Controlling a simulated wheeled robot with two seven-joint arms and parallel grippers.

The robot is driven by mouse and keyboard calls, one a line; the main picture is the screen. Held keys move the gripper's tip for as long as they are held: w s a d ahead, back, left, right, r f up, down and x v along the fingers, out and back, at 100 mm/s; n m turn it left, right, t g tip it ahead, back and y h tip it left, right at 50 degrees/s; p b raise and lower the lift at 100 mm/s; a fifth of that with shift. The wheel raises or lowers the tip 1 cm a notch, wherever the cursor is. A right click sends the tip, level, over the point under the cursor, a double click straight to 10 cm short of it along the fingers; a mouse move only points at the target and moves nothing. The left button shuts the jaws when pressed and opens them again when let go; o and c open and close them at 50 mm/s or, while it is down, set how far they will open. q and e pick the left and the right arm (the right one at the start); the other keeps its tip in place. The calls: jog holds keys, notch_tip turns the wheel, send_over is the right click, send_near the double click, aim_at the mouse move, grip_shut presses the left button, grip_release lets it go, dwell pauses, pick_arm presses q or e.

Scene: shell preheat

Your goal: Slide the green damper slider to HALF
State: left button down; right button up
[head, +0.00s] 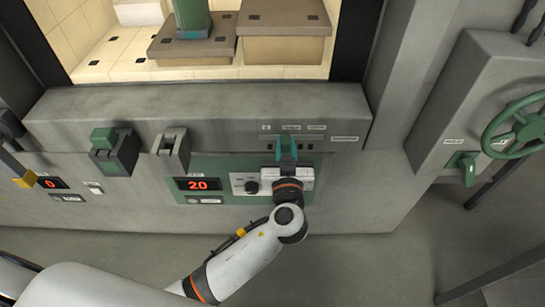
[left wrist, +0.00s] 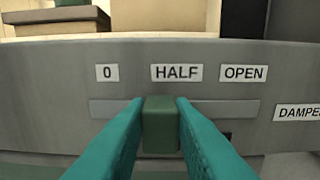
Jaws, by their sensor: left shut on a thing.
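The green damper slider (left wrist: 161,125) shows in the left wrist view as a dark green block in front of a horizontal slot (left wrist: 225,107). The slider stands below the left part of the HALF label (left wrist: 177,73), right of the 0 label (left wrist: 103,73) and left of the OPEN label (left wrist: 243,73). My left gripper (head: 286,148) has its teal fingers on either side of the slider and is shut on it. In the head view the fingers largely hide the slider. My right gripper is not in view.
The DAMPER label (left wrist: 298,112) is at the slot's right. Below the ledge, the panel has a red display (head: 197,184) reading 20 and a black knob (head: 251,187). A green handwheel (head: 515,127) stands at right.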

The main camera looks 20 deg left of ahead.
pick_arm(q)
jog(key=shift+w+d, duration=0.2)
jog(key=shift+d, duration=0.5)
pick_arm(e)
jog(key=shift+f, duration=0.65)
pick_arm(q)
jog(key=c, duration=1.2)
grip_release()
jog(key=shift+c, duration=0.2)
jog(key=b+v, duration=0.4)
jog(key=v, duration=0.8)
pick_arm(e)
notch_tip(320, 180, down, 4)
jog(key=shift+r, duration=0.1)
